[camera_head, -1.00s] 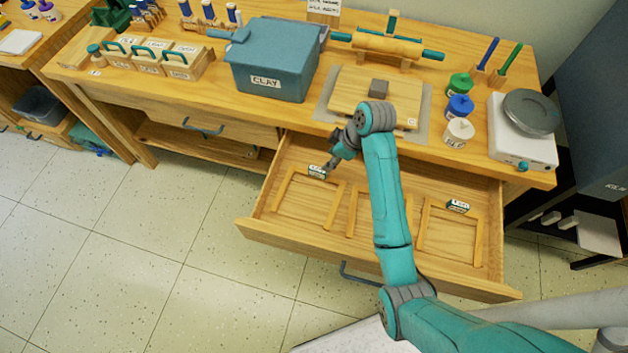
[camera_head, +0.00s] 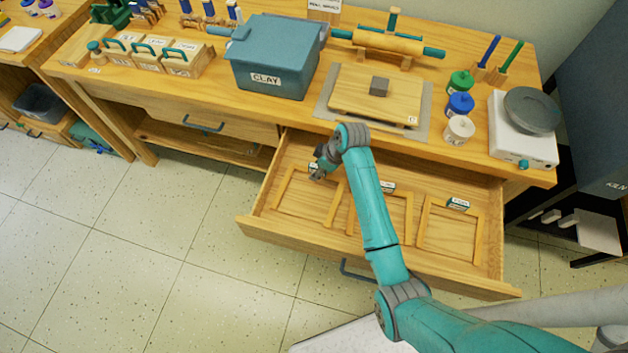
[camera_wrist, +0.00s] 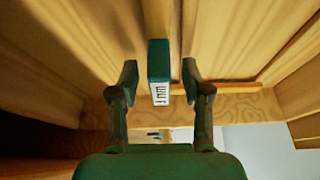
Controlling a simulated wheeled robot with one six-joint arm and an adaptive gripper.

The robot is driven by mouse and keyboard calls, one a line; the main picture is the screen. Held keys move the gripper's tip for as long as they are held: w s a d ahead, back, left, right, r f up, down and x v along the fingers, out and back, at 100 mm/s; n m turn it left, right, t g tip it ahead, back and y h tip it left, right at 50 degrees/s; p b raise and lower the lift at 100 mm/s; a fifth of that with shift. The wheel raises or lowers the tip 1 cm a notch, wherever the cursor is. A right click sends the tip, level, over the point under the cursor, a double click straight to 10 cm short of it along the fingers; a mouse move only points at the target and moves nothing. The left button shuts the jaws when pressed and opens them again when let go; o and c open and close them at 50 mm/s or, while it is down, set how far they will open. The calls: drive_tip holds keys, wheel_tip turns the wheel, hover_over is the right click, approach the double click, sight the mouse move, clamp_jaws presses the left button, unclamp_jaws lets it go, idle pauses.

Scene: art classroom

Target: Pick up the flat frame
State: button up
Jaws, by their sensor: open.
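Three light wooden frames lie in the open drawer: a left frame (camera_head: 283,208), a middle frame (camera_head: 408,224) and a right frame (camera_head: 426,229). Each has a small green tab with a white label at its back edge; I cannot read which one says flat. My gripper (camera_head: 318,174) is over the back of the left frame, partly covering its tab. In the wrist view my gripper (camera_wrist: 158,82) is open, with one finger on each side of a green tab (camera_wrist: 159,62). A gap shows on both sides of the tab.
The drawer front (camera_head: 370,262) and side walls enclose the frames. The worktop overhangs the drawer's back. On it stand a blue clay bin (camera_head: 275,60), a wooden board (camera_head: 375,98), paint bottles and a scale (camera_head: 523,130). The floor at left is clear.

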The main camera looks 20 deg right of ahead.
drive_tip(key=shift+c, duration=0.3)
clamp_jaws()
drive_tip(key=shift+r, duration=0.15)
